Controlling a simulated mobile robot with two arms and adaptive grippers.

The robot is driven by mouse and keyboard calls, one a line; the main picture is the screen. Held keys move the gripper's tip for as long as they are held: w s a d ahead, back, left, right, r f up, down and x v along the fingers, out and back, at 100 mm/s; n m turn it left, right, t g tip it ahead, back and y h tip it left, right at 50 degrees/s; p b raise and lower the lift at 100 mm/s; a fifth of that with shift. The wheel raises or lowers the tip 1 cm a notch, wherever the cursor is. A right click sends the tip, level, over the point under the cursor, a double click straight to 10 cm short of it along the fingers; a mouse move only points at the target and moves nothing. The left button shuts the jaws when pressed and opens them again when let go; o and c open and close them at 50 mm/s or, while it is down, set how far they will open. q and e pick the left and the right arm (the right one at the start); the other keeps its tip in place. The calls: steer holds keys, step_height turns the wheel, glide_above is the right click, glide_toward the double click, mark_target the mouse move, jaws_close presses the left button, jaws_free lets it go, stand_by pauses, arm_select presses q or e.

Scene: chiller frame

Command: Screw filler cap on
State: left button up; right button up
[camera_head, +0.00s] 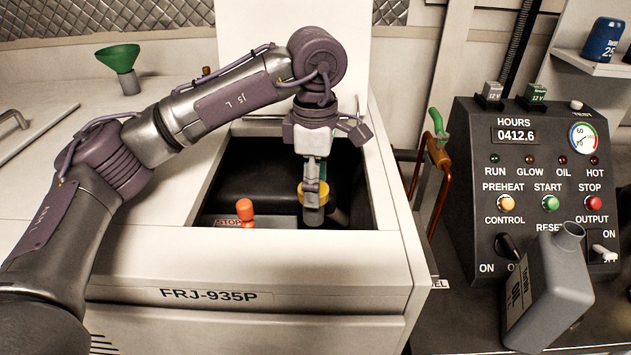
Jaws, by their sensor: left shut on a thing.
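My left gripper (312,187) points down into the square opening in the top of the white chiller housing (300,262). It is shut on the yellow filler cap (302,194), whose rim shows beside the fingers. Below the cap a grey filler neck (313,216) shows. The fingers cover part of the cap, and I cannot tell how far it sits on the neck. My right gripper is not in view.
An orange-red knob (245,209) stands by a STOP label in the opening. A grey oil jug (548,290) stands uncapped at the right, before the control panel (533,180). A green funnel (119,60) stands at the back left. The housing's front top edge is clear.

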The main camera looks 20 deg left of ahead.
arm_select(q)
steer(key=o, duration=1.4)
